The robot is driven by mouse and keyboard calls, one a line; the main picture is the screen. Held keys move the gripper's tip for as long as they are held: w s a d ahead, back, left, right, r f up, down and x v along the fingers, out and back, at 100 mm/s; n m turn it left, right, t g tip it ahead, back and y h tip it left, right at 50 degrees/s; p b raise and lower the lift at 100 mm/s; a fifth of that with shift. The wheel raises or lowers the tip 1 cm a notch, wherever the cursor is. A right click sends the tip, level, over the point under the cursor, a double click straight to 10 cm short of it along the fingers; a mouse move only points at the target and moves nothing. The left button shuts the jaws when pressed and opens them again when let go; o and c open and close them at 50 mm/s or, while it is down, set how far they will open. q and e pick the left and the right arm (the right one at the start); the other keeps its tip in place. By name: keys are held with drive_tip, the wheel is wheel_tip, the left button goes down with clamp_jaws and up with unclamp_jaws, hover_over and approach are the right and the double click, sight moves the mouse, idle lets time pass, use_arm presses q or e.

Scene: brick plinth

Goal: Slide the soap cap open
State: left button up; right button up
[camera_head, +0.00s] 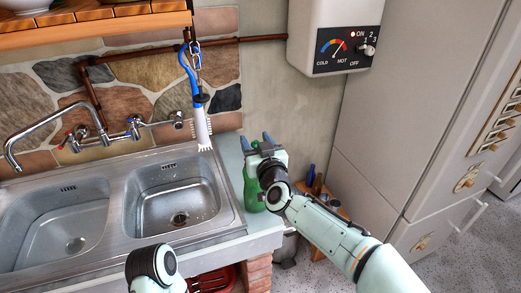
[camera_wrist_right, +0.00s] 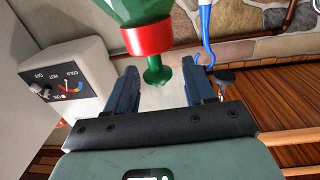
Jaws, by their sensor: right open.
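The green soap bottle (camera_head: 252,190) stands on the counter to the right of the sink, its top hidden behind my right gripper in the head view. In the right wrist view the picture is turned over, and the bottle's green body (camera_wrist_right: 140,10), red collar (camera_wrist_right: 147,38) and green cap (camera_wrist_right: 157,74) show. My right gripper (camera_head: 257,142) is at the bottle's top. Its two blue fingers are open (camera_wrist_right: 162,82), one on each side of the cap, with gaps visible. At the bottom of the head view, part of my left arm shows, but not its gripper.
The double steel sink (camera_head: 118,190) with its tap (camera_head: 60,125) lies left. A blue-handled brush (camera_head: 200,115) hangs above it from a wooden shelf (camera_head: 95,25). A water heater (camera_head: 335,35) is on the wall. Bottles (camera_head: 314,182) stand lower right of the counter.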

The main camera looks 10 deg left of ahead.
drive_tip(key=shift+s+d, duration=0.25)
drive_tip(key=shift+s, duration=0.2)
use_arm(q)
drive_tip(key=f+b, duration=0.1)
drive_tip(key=s+f+b, duration=0.1)
drive_tip(key=f+b, duration=0.1)
drive_tip(key=shift+s+f, duration=0.2)
drive_tip(key=shift+f, duration=0.05)
use_arm(e)
drive_tip(key=v, duration=1.2)
